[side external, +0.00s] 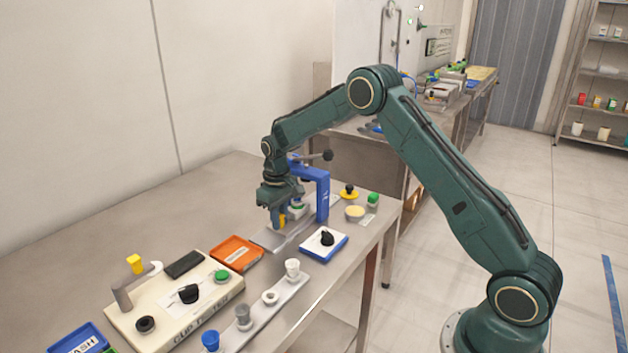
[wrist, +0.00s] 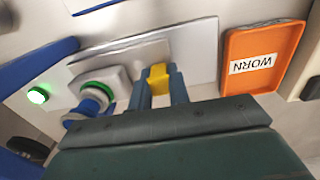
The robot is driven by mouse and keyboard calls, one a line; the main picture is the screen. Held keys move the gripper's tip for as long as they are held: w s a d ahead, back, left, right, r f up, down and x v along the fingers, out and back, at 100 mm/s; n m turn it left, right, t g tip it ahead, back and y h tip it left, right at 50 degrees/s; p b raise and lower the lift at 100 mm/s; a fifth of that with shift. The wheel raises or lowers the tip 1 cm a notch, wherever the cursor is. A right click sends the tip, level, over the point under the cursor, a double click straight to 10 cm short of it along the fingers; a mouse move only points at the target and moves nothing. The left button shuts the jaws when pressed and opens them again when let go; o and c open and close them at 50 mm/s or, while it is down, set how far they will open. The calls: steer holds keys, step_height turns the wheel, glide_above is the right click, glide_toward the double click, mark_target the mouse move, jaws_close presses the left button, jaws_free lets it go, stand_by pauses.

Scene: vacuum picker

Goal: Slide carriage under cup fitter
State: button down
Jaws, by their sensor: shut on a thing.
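The cup fitter (side external: 322,188) is a blue press frame with a black-knobbed lever, standing toward the back of the bench. The carriage (side external: 297,208) is a pale block with a green ring, on a metal base plate (side external: 266,241) at the fitter. In the wrist view the carriage (wrist: 118,80) lies left of my gripper, with a blue part partly over its ring. My gripper (wrist: 159,78) is shut on the carriage's yellow handle (wrist: 158,76). In the side view my gripper (side external: 278,219) points down beside the fitter and hides part of the carriage.
An orange WORN tray (side external: 236,253) lies near the base plate. A cup tester (side external: 176,303) and a rail of cups (side external: 274,314) are nearer the camera. A green lamp (wrist: 38,95) glows in the wrist view.

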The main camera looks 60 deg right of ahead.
steer(key=shift+d, duration=0.7)
steer(key=c, duration=1.3)
jaws_free()
steer(key=shift+r, duration=0.1)
step_height(320, 180, up, 14)
steer(key=shift+f, duration=0.15)
